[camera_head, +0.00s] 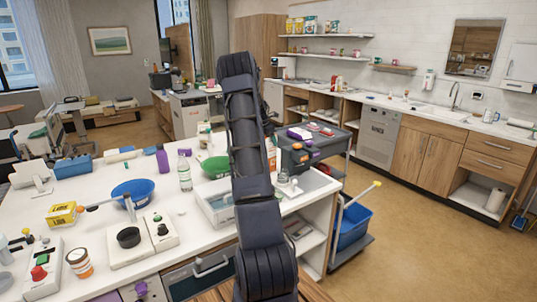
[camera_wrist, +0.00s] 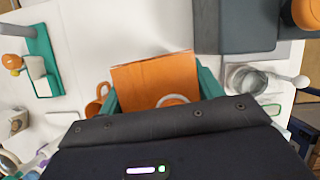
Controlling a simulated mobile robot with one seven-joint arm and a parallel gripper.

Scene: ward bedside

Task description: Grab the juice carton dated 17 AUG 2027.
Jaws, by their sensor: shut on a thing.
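In the wrist view an orange carton (camera_wrist: 155,80) sits between the teal fingers of my gripper (camera_wrist: 160,88). The gripper is shut on it, with one finger at each side. A pale ring shows low on its near face. No date can be read on the carton, so I cannot tell whether it is the one dated 17 AUG 2027. In the head view my arm hides the gripper; a small orange patch (camera_head: 271,155) shows just right of the arm, and I cannot tell what it is.
An orange mug (camera_wrist: 97,105) is close left of the carton; a metal pot (camera_wrist: 245,78) is to its right. In the head view a blue bowl (camera_head: 134,190), clear bottle (camera_head: 184,175) and green bowl (camera_head: 215,167) stand on the white counter. Floor at right is open.

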